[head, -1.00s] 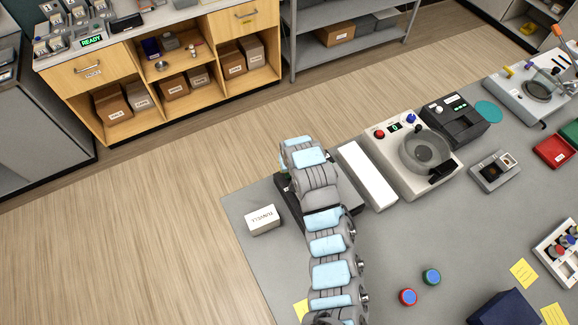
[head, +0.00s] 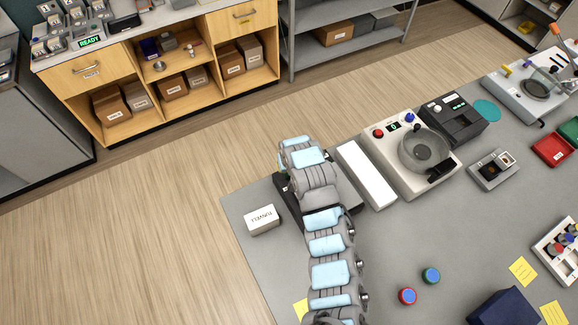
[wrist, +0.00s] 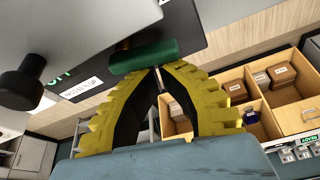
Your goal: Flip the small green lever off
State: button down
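The small green lever (wrist: 143,57) shows in the wrist view as a green cylinder at the top centre. My gripper (wrist: 158,69) has two yellow ribbed fingers with dark inner faces. Their tips come together right at the lever's lower edge. I cannot tell whether they touch it. Nothing shows held between the fingers. In the head view my arm covers most of the dark device (head: 287,205) at the table's left end, and my fingers are hidden there.
A black knob (wrist: 27,84) sticks out at the left of the wrist view, near green lettering. In the head view a white box (head: 262,220) lies left of the device, and a white block (head: 366,175) stands close on its right. A machine with a round bowl (head: 426,152) is further right.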

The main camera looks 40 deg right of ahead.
dwell(0.6)
jog(key=shift+w+d+f+b, duration=0.15)
jog(key=shift+w+d+b, duration=0.05)
jog(key=shift+w+b, duration=0.25)
notch_tip(320, 180, up, 10)
jog(key=b, duration=0.3)
jog(key=shift+s+f, duration=0.15)
dwell(0.6)
dwell(0.5)
